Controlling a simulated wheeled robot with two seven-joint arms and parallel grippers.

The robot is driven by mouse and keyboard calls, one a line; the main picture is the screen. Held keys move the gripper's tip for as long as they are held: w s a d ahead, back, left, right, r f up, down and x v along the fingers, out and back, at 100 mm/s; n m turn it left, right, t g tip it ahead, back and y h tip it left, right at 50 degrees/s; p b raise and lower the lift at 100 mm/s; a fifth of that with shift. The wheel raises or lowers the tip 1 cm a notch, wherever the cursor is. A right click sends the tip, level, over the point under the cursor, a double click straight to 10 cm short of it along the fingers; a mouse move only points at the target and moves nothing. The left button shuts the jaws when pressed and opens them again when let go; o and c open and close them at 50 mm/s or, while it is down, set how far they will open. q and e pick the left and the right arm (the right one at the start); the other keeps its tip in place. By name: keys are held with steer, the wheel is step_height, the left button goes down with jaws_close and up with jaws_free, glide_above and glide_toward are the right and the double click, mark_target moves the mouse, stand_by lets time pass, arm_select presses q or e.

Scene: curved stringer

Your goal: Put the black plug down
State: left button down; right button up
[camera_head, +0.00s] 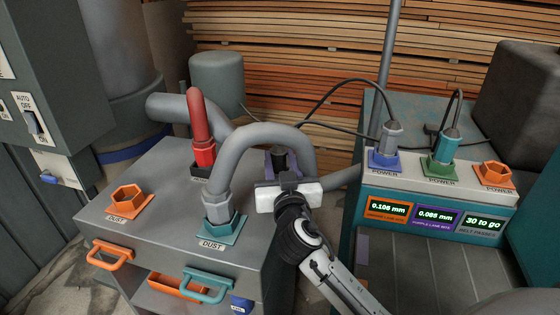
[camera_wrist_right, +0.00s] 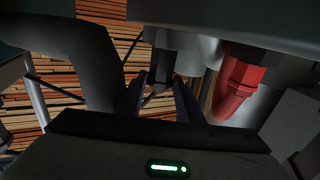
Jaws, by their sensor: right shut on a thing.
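My right gripper (camera_head: 279,165) is in the middle of the head view, beside the grey hose that arches to the teal dust port. It is shut on a dark piece, the black plug (camera_head: 279,156), which is mostly hidden by the fingers. In the right wrist view the plug (camera_wrist_right: 160,64) shows as a dark shape between the two fingers (camera_wrist_right: 160,95). I cannot tell whether the plug touches anything below it. My left gripper is not in view.
The grey hose (camera_head: 262,137) arches close to my gripper into the teal dust port (camera_head: 222,229). A red plug (camera_head: 203,140) stands behind it; an orange dust port (camera_head: 127,200) is empty at left. Blue (camera_head: 384,158) and green (camera_head: 440,166) power sockets hold cabled plugs; the orange one (camera_head: 494,175) is empty.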

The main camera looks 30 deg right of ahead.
steer(key=shift+f, duration=0.15)
steer(key=o, duration=1.1)
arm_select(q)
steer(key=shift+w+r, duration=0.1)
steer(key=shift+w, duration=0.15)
arm_select(e)
steer(key=shift+o, duration=0.2)
steer(key=shift+r, duration=0.3)
arm_select(q)
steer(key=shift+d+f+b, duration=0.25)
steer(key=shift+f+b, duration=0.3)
steer(key=shift+b, duration=0.45)
arm_select(e)
steer(key=v, duration=1.2)
steer(key=shift+f, duration=0.15)
